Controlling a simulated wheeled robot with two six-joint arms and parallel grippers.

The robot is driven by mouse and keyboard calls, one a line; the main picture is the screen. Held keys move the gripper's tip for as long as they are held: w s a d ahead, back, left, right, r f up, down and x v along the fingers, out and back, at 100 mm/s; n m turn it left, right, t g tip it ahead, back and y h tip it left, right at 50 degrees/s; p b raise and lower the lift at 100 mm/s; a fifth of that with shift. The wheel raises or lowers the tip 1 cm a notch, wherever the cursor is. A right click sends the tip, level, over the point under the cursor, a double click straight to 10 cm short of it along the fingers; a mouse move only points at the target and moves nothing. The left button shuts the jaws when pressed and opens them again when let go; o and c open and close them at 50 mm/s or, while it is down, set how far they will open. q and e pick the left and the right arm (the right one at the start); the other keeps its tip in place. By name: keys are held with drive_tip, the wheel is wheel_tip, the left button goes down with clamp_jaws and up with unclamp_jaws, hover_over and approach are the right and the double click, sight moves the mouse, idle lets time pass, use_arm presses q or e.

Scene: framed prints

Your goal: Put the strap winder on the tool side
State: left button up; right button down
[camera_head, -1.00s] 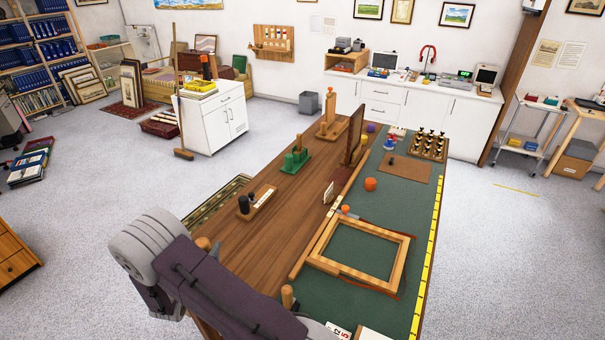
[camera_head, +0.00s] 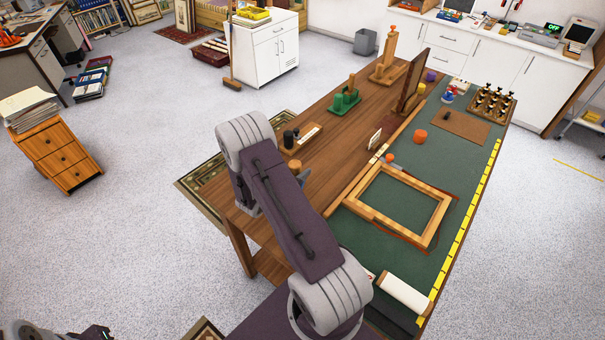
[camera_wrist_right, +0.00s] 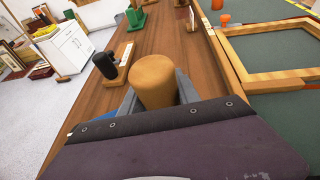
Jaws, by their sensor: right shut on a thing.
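My right gripper (camera_wrist_right: 155,97) is shut on a tan cylinder (camera_wrist_right: 153,75), which looks like the strap winder. Its rounded top stands up between the fingers; its lower part is hidden, so I cannot tell whether it touches the table. In the head view my right gripper (camera_head: 247,200) is mostly hidden under its arm, over the left edge of the bare wooden half of the table (camera_head: 318,178). The green mat (camera_head: 455,165) covers the other half. A wooden frame (camera_head: 440,222) with a reddish strap around it lies on the mat. My left gripper's fingers do not show.
Bare wood lies between stand and frame.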

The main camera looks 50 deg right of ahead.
drive_tip(key=a, duration=0.1)
drive_tip(key=a+f, duration=0.1)
drive_tip(key=s+a+f, duration=0.1)
drive_tip(key=a, duration=0.1)
drive_tip(key=shift+f, duration=0.1)
drive_tip(key=shift+f+p, duration=0.45)
drive_tip(key=shift+f, duration=1.65)
drive_tip(key=c, duration=0.9)
unclamp_jaws()
drive_tip(key=shift+f, duration=0.15)
